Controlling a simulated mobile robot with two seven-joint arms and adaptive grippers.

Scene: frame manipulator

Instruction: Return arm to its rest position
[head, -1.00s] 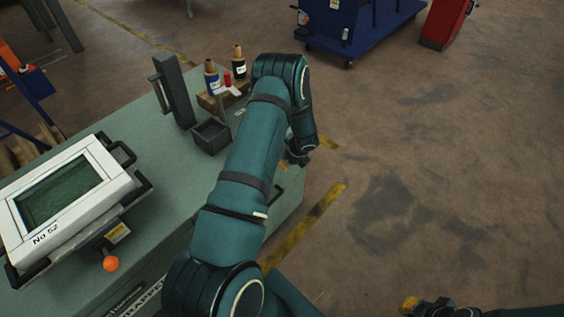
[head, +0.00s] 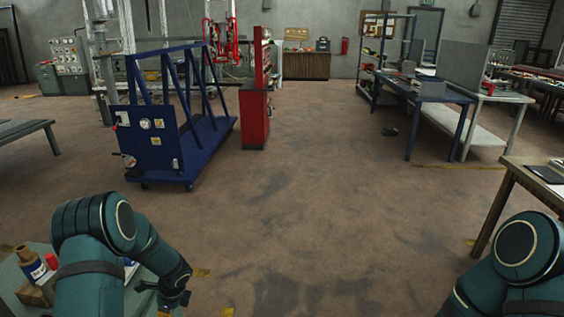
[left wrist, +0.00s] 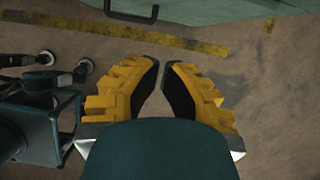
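My left arm (head: 98,225) is bent at the lower left of the head view, over the corner of a green workbench. In the left wrist view the left gripper (left wrist: 160,64) points at the floor. Its yellow fingers nearly meet at the tips, with only bare floor in the thin gap. My right arm (head: 515,265) is folded at the lower right of the head view. Its gripper is out of view.
The green workbench (head: 12,285) bears a bottle (head: 30,264) beside my left arm; its edge (left wrist: 215,12) shows in the left wrist view. A wooden-edged table (head: 520,172) stands near my right arm. A blue cart (head: 165,150) and red cabinet (head: 255,118) stand ahead. The middle floor is clear.

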